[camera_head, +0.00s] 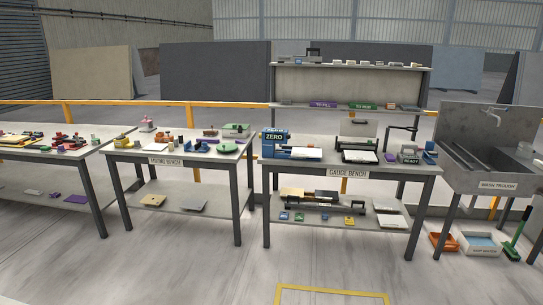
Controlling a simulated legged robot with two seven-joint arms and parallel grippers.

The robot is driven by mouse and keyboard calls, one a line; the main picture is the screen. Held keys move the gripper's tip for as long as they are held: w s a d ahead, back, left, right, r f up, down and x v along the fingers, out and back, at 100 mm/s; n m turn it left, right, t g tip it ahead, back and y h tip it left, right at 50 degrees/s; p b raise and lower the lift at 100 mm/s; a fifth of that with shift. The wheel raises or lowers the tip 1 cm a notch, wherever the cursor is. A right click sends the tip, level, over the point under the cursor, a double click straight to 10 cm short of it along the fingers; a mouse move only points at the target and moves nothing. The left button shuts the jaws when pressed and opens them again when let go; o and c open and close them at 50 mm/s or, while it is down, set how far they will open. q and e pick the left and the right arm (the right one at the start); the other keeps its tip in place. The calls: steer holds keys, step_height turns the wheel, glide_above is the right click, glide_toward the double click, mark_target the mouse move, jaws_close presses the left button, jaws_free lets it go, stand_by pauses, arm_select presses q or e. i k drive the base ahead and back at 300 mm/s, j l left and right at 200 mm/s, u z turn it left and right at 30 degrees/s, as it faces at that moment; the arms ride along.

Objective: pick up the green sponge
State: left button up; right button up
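I cannot clearly make out a green sponge at this distance. Small green things show on the bench at centre left: a flat green piece (228,149) near its right front and another green item (237,127) behind it. I cannot tell whether either is a sponge. Neither of my grippers shows in the head view.
The gauge bench (400,170) stands at centre right with a raised shelf and loaded top. A left table (60,153) carries many small items. The wash trough (470,184) is at right, with bins and a green broom (517,238) below. The front floor is clear.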

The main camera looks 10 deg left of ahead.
mark_target(46, 149)
steer(key=i+u, duration=0.25)
steer(key=i, duration=0.3)
steer(key=i+u, duration=0.25)
steer(key=i, duration=0.35)
steer(key=i+l+u, duration=0.25)
steer(key=i, duration=0.3)
steer(key=i+l+u, duration=0.25)
steer(key=i, duration=0.35)
steer(key=i+j+u, duration=0.3)
steer(key=i+u, duration=0.15)
steer(key=i+j+u, duration=0.1)
steer(key=i+u, duration=0.8)
steer(key=i+l+u, duration=0.45)
steer(key=i, duration=0.15)
steer(key=i+j+z, duration=0.2)
steer(key=i, duration=0.35)
steer(key=i+j+z, duration=0.25)
steer(key=i, duration=0.3)
steer(key=i+j+z, duration=0.2)
steer(key=i+j, duration=0.25)
steer(key=j+z, duration=0.1)
steer(key=z, duration=0.6)
steer(key=i+j+z, duration=0.5)
steer(key=j+z, duration=0.2)
steer(key=j, duration=0.15)
steer(key=i+j+z, duration=0.25)
steer(key=k+j, duration=0.05)
steer(key=j, duration=0.05)
